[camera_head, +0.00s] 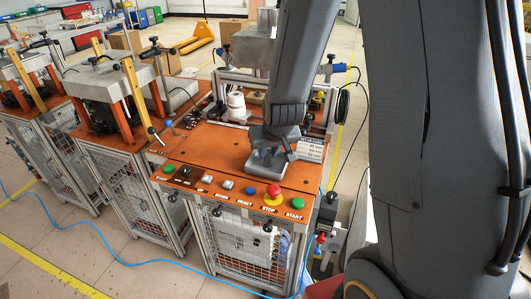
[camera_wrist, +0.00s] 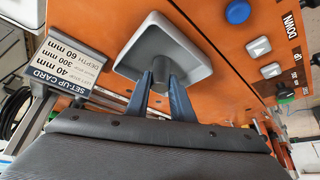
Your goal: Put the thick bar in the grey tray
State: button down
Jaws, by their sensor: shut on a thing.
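The grey tray (camera_head: 263,168) lies on the orange worktop of the nearest machine, behind its button row. It also shows in the wrist view (camera_wrist: 189,52), with its light rim and darker inside. My gripper (camera_head: 274,149) points down at the tray. In the wrist view, the two dark blue-grey fingers (camera_wrist: 161,72) reach over the tray's near edge and are close together. They are shut on a small grey piece (camera_wrist: 160,68), taken to be the thick bar, mostly hidden between them. I cannot tell whether it touches the tray floor.
A set-up card (camera_head: 311,150) stands right of the tray, close to my gripper; it also shows in the wrist view (camera_wrist: 72,65). A red stop button (camera_head: 273,191) and several other buttons line the front edge. A white cylinder (camera_head: 236,105) stands behind. Open worktop (camera_head: 205,143) lies left.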

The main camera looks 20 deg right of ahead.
jog(key=c, duration=1.5)
grip_release()
jog(key=shift+f, duration=0.1)
jog(key=shift+c, duration=0.2)
jog(key=shift+s+r, duration=0.1)
jog(key=shift+r, duration=0.35)
jog(key=p+v, duration=0.5)
jog(key=v, duration=0.5)
jog(key=s+r+g, duration=0.3)
jog(key=s, duration=0.9)
jog(key=shift+s+a+r+n+p, duration=0.15)
jog(key=shift+s+a+n+p, duration=0.15)
jog(key=shift+p, duration=0.15)
